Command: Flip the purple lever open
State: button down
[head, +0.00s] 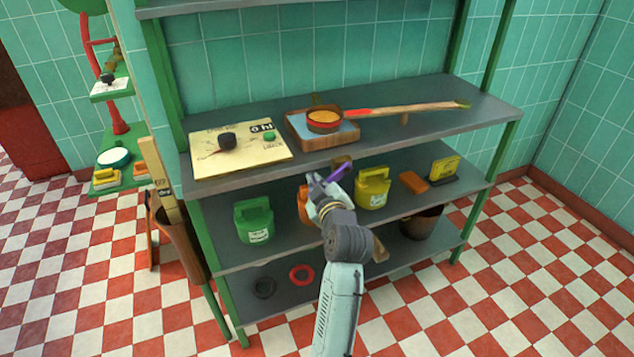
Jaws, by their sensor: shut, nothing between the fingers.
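The purple lever (339,172) is a thin bar slanting up to the right, just below the front edge of the top shelf. A small brown piece (341,161) shows right behind it; what the lever is mounted on is hidden. My gripper (316,182) is at the lower left end of the lever, in front of the shelf unit. Its fingers are small in view and look closed, with nothing held. I cannot tell whether they touch the lever.
The top shelf (430,118) holds a board with a black knob (227,141), a wooden tray (328,142) with a pan, and a long stick. Below are a green can (254,221), a partly hidden orange can, a yellow can (372,188) and a dark pot (421,223).

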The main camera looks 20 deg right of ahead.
jog(key=shift+f+n+b, duration=0.3)
jog(key=shift+b, duration=0.2)
jog(key=shift+f+h+b, duration=0.25)
jog(key=shift+h+b, duration=0.05)
jog(key=shift+b, duration=0.3)
jog(key=d+f+n+t+h+b, duration=0.1)
jog(key=d+f+n+b, duration=0.3)
jog(key=b, duration=1.2)
jog(key=f+n, duration=0.1)
jog(key=n, duration=0.3)
jog(key=shift+f+t+h, duration=0.3)
jog(key=shift+f, duration=0.1)
jog(key=shift+w+d+b, duration=0.1)
jog(key=shift+b, duration=0.2)
